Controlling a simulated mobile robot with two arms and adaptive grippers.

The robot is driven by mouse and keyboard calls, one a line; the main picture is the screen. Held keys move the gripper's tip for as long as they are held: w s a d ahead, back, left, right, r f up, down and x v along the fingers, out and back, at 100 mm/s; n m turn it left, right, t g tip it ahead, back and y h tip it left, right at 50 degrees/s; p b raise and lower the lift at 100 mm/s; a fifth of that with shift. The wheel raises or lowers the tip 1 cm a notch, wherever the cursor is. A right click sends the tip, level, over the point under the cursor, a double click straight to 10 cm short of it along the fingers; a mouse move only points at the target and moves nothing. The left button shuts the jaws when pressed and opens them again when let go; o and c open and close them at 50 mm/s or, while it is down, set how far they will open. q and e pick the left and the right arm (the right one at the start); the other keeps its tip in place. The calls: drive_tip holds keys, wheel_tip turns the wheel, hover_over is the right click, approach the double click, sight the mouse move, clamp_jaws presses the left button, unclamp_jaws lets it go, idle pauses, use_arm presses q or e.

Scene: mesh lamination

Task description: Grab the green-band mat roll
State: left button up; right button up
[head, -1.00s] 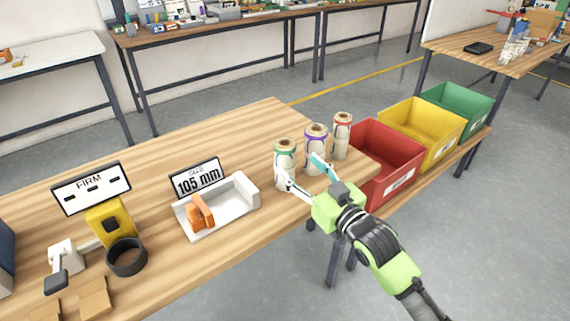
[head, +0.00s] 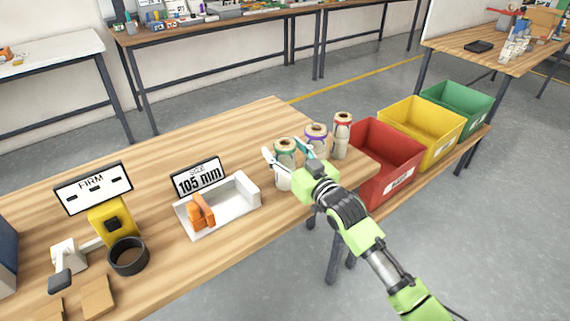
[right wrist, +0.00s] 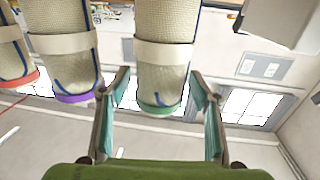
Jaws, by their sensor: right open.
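The green-band mat roll (head: 285,147) stands upright on the wooden table, leftmost of three rolls in the head view. In the right wrist view the green-band roll (right wrist: 163,75) hangs upside down in the picture, between the two fingers. My right gripper (head: 287,158) is open, with one finger at each side of this roll; in the right wrist view the gripper (right wrist: 162,100) shows a gap on each side of it. The purple-band roll (head: 316,134) is just right of the right finger, and the red-band roll (head: 342,125) is farther right. My left gripper is not in view.
A white cradle (head: 240,203) with an orange block and a 105 mm sign (head: 198,176) stands left of the rolls. Red (head: 398,180), yellow (head: 450,136) and green (head: 476,101) bins line the right side. A yellow device (head: 111,222) and a black ring (head: 128,257) are at left.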

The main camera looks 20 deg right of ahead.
drive_tip(key=c, duration=1.4)
drive_tip(key=shift+o, duration=0.2)
drive_tip(key=shift+r, duration=0.1)
